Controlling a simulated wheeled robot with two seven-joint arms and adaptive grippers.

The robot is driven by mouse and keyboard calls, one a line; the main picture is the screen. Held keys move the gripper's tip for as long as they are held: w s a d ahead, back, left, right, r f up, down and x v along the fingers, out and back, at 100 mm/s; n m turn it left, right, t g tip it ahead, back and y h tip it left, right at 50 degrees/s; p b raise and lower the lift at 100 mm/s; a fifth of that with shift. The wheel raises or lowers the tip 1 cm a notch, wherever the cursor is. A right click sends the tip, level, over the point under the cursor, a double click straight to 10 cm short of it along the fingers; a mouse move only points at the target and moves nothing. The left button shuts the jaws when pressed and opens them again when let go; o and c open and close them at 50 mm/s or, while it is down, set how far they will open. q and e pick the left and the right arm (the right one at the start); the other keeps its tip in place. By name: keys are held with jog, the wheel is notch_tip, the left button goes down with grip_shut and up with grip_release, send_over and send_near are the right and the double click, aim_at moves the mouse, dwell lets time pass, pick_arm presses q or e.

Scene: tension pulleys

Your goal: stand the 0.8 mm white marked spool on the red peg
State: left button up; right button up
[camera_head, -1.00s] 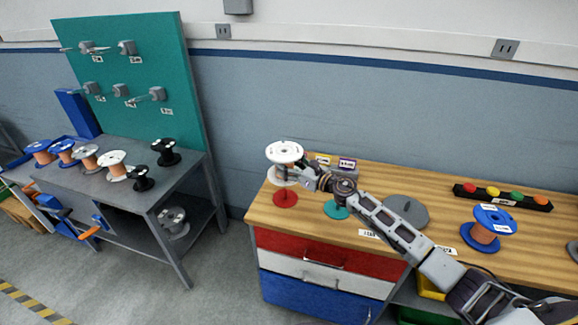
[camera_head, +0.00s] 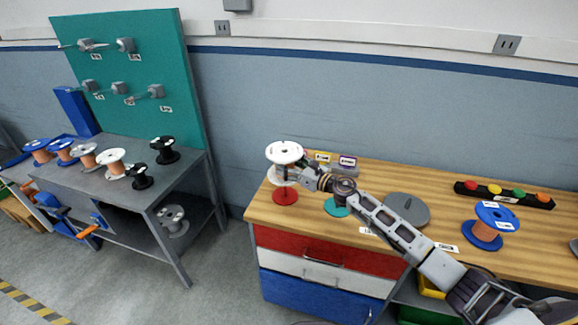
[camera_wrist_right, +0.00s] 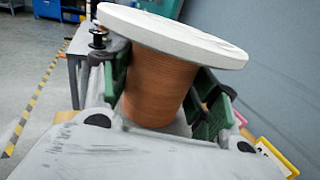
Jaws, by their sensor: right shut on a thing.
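My right gripper (camera_head: 302,175) is shut on a white-flanged spool (camera_head: 284,152) wound with copper-coloured wire. The spool is upright, and dark marks show on its top flange. In the right wrist view the spool (camera_wrist_right: 160,80) sits between the two green-padded fingers, which press on the winding below the wide white flange. The red peg (camera_head: 285,196), with its round red base, stands on the wooden bench directly below the spool in the head view. The gap between the spool's bottom and the peg is hard to judge. My left gripper is not in view.
A teal peg base (camera_head: 336,207) and a grey disc (camera_head: 407,209) are to the right under my arm. A blue spool (camera_head: 487,228) and a button strip (camera_head: 503,194) stand farther right. Small labelled boxes (camera_head: 335,163) lie behind. Several other spools stand on the grey table (camera_head: 85,185).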

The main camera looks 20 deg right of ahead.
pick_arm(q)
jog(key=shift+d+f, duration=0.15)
pick_arm(e)
jog(key=shift+r, duration=0.1)
dwell(0.6)
pick_arm(q)
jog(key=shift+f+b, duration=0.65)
jog(key=shift+b, duration=0.15)
pick_arm(e)
jog(key=shift+f, duration=0.6)
